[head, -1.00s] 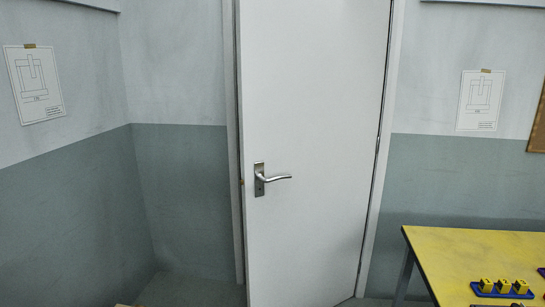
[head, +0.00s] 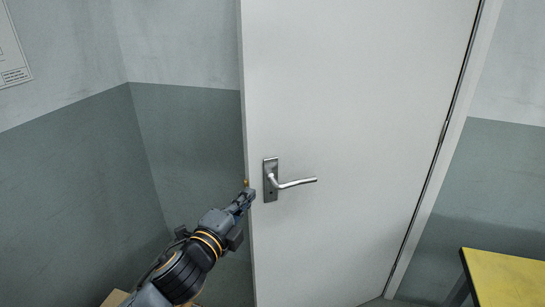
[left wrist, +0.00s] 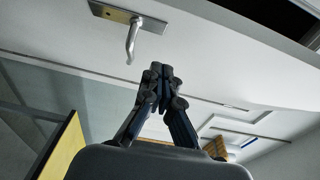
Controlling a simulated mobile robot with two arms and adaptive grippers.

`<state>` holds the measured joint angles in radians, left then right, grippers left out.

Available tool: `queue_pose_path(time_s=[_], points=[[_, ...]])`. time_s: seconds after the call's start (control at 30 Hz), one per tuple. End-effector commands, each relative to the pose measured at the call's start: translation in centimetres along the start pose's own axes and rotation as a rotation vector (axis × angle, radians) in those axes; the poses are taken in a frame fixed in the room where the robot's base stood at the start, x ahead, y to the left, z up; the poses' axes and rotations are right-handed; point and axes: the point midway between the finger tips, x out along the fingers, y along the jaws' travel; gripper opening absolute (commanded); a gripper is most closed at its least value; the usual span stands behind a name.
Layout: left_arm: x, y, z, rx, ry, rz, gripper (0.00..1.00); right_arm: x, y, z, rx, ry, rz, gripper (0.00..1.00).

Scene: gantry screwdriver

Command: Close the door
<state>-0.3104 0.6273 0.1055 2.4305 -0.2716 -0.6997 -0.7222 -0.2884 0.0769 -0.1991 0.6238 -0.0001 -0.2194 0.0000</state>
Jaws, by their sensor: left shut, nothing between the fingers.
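The white door (head: 350,110) fills the middle of the head view, with its hinge side at the right. It appears ajar, its free left edge standing out in front of the wall. A metal lever handle (head: 296,183) sits near that edge, with a brass latch (head: 246,183) on the edge itself. My left gripper (head: 249,194) is shut and empty, its tips by the door's edge just left of the handle plate; I cannot tell whether they touch. In the left wrist view the shut fingers (left wrist: 161,72) point toward the door (left wrist: 215,55), near the handle (left wrist: 131,40). My right gripper is not seen.
A yellow-topped table (head: 505,278) stands at the lower right, near the hinge side. Grey-green walls close in at the left, forming a corner (head: 130,85). A paper sheet (head: 12,60) hangs on the left wall. The floor mostly lies out of view.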

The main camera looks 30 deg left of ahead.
Motion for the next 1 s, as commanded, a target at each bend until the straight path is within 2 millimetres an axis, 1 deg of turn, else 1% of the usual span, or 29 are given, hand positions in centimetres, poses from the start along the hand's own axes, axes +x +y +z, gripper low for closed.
queue_pose_path(time_s=[0.03,0.17,0.3,0.47,0.63,0.7,0.8,1.0], points=[[0.2,-0.2,0.0,0.002,0.000,-0.003,0.00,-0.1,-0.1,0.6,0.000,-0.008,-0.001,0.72],[1.5,-0.3,0.0,0.001,-0.001,-0.003,0.00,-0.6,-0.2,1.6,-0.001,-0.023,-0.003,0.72],[3.9,-0.4,0.0,-0.001,0.000,-0.004,0.00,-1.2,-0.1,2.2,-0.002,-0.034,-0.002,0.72],[7.0,-0.4,0.0,-0.002,-0.002,-0.004,0.00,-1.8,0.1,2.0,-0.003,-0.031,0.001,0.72],[10.2,-0.4,0.0,-0.001,0.000,-0.003,0.00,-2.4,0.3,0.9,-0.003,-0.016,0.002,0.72],[11.0,-0.3,1.0,0.001,-0.002,0.001,0.00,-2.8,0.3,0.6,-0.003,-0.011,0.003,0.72],[11.8,-0.2,1.9,0.001,-0.001,0.000,0.00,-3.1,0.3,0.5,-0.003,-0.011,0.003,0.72],[12.7,-0.1,2.7,0.000,0.001,-0.001,0.00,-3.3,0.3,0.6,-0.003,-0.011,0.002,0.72]])
